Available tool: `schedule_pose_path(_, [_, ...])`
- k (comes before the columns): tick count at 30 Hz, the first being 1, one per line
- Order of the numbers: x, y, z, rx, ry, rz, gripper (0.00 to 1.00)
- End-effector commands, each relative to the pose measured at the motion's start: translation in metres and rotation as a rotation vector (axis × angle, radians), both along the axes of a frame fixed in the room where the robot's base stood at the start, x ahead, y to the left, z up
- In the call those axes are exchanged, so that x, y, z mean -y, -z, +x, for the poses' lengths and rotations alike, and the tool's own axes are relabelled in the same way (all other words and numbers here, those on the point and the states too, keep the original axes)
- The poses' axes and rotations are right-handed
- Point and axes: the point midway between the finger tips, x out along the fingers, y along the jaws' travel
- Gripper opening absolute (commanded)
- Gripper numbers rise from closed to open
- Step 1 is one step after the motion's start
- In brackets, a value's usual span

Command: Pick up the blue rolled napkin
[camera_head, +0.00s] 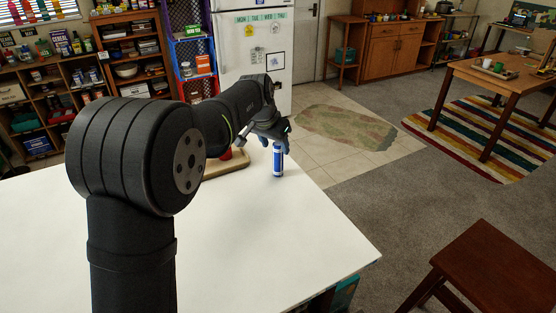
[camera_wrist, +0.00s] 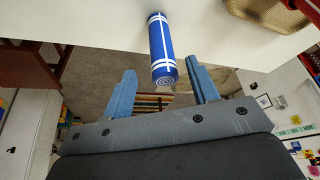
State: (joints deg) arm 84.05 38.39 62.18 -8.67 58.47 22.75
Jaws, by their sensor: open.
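The blue rolled napkin (camera_head: 278,161) has white stripes and stands upright on the white table (camera_head: 290,250), near its far edge. In the wrist view the napkin (camera_wrist: 161,45) shows its spiral end, and this end lies between my fingers near their tips. My gripper (camera_head: 276,140) is at the upper part of the napkin in the head view. In the wrist view my gripper (camera_wrist: 163,80) is open, with one blue finger on each side and gaps between fingers and napkin.
A wooden board or tray (camera_head: 228,167) with a red item (camera_head: 226,154) is left of the napkin, partly hidden by my arm. It also shows as a woven-looking corner in the wrist view (camera_wrist: 262,12). The table's right front is clear. A dark red stool (camera_head: 490,262) stands beyond the table.

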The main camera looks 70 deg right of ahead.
Motion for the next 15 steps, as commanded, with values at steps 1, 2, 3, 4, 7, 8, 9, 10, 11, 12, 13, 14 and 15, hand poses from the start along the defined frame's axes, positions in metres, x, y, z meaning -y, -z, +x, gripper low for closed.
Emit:
schedule_pose_path(1, [0.002,0.006,-0.001,-0.001,0.000,0.001,0.54])
schedule_pose_path(2, [0.004,0.009,-0.001,0.000,0.000,0.000,0.54])
schedule_pose_path(3, [0.005,0.012,-0.001,0.000,0.000,0.000,0.54])
schedule_pose_path(4, [0.006,0.013,-0.001,0.000,0.000,-0.001,0.54])
schedule_pose_path(7, [0.007,0.016,-0.002,0.000,0.000,-0.001,0.54])
schedule_pose_path(8, [0.008,0.017,-0.002,0.000,0.000,-0.001,0.54])
schedule_pose_path(9, [0.009,0.020,-0.002,0.000,0.000,-0.001,0.54])
schedule_pose_path(10, [0.011,0.022,-0.002,0.000,0.000,0.000,0.54])
schedule_pose_path(11, [0.012,0.025,-0.002,0.000,0.000,0.000,0.54])
schedule_pose_path(12, [0.015,0.030,-0.002,0.000,0.000,0.001,0.54])
schedule_pose_path(13, [0.017,0.034,-0.002,0.000,0.000,0.001,0.54])
schedule_pose_path(14, [0.019,0.038,-0.002,0.000,0.000,0.001,0.54])
schedule_pose_path(15, [0.023,0.044,-0.003,0.000,0.000,0.001,0.54])
